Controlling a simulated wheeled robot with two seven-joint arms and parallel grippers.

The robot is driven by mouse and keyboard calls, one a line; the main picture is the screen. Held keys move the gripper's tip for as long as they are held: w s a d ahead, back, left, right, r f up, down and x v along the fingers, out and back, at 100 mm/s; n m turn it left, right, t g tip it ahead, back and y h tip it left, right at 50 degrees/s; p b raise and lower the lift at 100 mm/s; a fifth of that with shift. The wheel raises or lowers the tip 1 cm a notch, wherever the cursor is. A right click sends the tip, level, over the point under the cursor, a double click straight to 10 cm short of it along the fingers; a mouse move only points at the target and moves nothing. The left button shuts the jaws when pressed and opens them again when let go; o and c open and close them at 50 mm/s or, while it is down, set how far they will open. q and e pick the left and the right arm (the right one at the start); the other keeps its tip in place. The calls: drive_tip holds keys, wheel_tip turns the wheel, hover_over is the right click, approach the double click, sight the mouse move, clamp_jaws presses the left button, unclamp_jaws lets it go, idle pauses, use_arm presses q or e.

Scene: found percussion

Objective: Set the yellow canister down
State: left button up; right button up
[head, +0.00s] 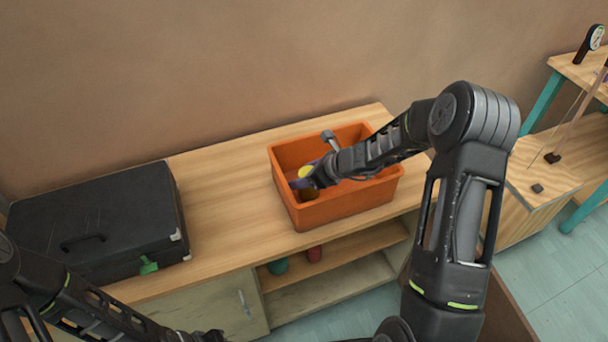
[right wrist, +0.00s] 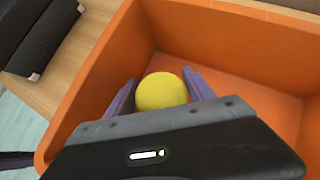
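The yellow canister (head: 305,171) is inside the orange bin (head: 345,209), towards its left end. Its round yellow top (right wrist: 161,91) shows in the right wrist view. My right gripper (head: 309,178) reaches into the bin, its purple fingers close along both sides of the canister, and appears shut on it. The canister's lower part and base are hidden, so I cannot tell whether it touches the bin floor. My left arm enters at the lower left; its gripper (head: 207,337) is at the bottom edge, too cut off to read.
A black case (head: 100,222) with a green tag lies left of the bin on the wooden cabinet top (head: 232,190). Bare wood lies between them. A green cup (head: 277,267) and a red one (head: 315,253) stand on the shelf below. Another bench (head: 545,178) is at right.

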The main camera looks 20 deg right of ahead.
drive_tip(key=shift+o, duration=1.3)
drive_tip(key=shift+r+p, duration=0.5)
drive_tip(key=shift+p, duration=0.05)
drive_tip(key=shift+r+p, duration=0.4)
drive_tip(key=shift+p, duration=0.05)
drive_tip(key=v, duration=1.1)
drive_tip(key=shift+s+d, duration=0.2)
drive_tip(key=shift+s, duration=0.1)
